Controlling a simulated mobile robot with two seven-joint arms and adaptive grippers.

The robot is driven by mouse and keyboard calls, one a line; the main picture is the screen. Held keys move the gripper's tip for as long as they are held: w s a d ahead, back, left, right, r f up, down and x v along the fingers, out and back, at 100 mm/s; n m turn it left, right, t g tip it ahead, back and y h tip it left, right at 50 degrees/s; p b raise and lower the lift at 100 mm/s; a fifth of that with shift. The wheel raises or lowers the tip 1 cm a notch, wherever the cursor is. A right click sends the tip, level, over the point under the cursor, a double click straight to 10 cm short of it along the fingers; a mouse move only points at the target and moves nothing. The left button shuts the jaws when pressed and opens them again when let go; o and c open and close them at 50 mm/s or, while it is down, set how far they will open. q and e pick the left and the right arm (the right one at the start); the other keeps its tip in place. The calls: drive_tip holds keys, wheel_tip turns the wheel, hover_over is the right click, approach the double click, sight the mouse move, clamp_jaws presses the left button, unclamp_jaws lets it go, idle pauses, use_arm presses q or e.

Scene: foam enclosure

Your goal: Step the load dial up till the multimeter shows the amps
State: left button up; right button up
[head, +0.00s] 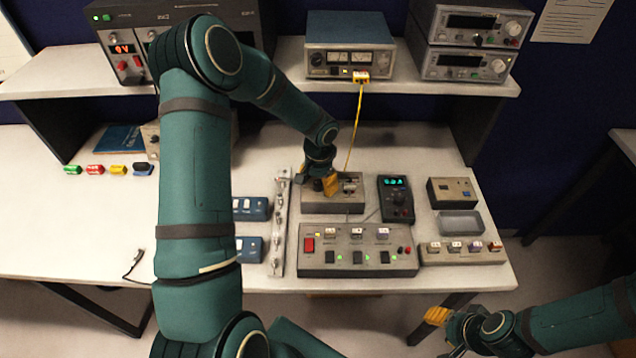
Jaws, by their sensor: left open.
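The load box (345,206), a grey box with a beige top, stands at the middle of the bench. My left gripper (320,184) is open and points down over the left part of its top. The gripper hides that part, so I cannot make out the load dial or tell whether the fingers touch it. The multimeter (397,205) is a dark handheld unit just right of the box. Its cyan display is lit, but the digits are too small to read surely. My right gripper (440,318) is low at the right, off the bench's front edge; its opening is unclear.
A switch panel (335,262) with a red switch and green lights lies in front of the load box. A yellow cable (354,130) hangs from the shelf instrument (350,44) behind my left gripper. A grey tray (460,223) lies at the right.

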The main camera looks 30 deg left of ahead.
use_arm(q)
drive_tip(key=shift+f, duration=0.15)
clamp_jaws()
drive_tip(key=shift+m, duration=0.4)
drive_tip(key=m, duration=0.3)
drive_tip(key=shift+s+m, duration=0.1)
drive_tip(key=shift+m, duration=2.4)
drive_tip(key=shift+f, duration=0.1)
